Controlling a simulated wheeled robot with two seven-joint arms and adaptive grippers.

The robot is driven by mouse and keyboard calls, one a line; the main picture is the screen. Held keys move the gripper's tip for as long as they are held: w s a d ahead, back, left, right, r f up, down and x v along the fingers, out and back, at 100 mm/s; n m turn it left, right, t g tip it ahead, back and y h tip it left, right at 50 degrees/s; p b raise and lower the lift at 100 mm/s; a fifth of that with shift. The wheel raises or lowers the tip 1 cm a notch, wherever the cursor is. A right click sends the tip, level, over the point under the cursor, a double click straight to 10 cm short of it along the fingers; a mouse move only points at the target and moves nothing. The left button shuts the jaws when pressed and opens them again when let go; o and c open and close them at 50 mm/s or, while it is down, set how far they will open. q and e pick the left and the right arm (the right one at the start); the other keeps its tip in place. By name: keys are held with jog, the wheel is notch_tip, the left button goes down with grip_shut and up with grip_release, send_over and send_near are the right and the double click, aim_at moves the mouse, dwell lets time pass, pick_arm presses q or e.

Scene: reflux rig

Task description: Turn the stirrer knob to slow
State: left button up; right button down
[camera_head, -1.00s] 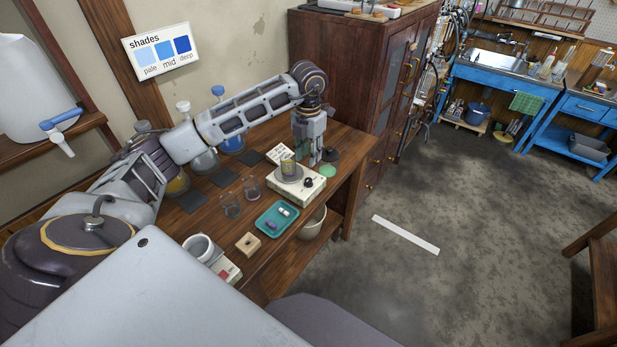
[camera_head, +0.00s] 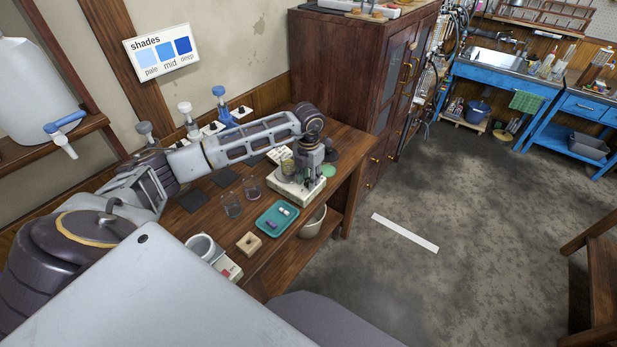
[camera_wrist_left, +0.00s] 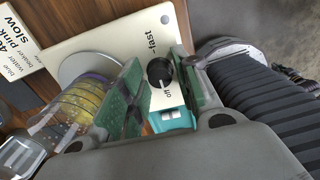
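The stirrer (camera_head: 287,191) is a pale box with a round plate, standing on the wooden bench; it also shows in the left wrist view (camera_wrist_left: 110,42). Its black knob (camera_wrist_left: 159,72) sits beside the printed words "fast" and "off", with a pale mark on the "off" side. My left gripper (camera_head: 311,182) is lowered over the stirrer's right part. In the left wrist view its green-padded fingers (camera_wrist_left: 158,88) stand apart, one on each side of the knob; I cannot tell whether they touch it. My right gripper is not in view.
A beaker (camera_head: 287,166) with yellowish contents stands on the stirrer plate, close to the left finger. Empty glasses (camera_head: 232,206), a teal tray (camera_head: 266,229) and a wooden block (camera_head: 249,243) are nearer on the bench.

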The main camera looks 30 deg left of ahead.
pick_arm(q)
jog(key=shift+c, duration=0.2)
grip_shut()
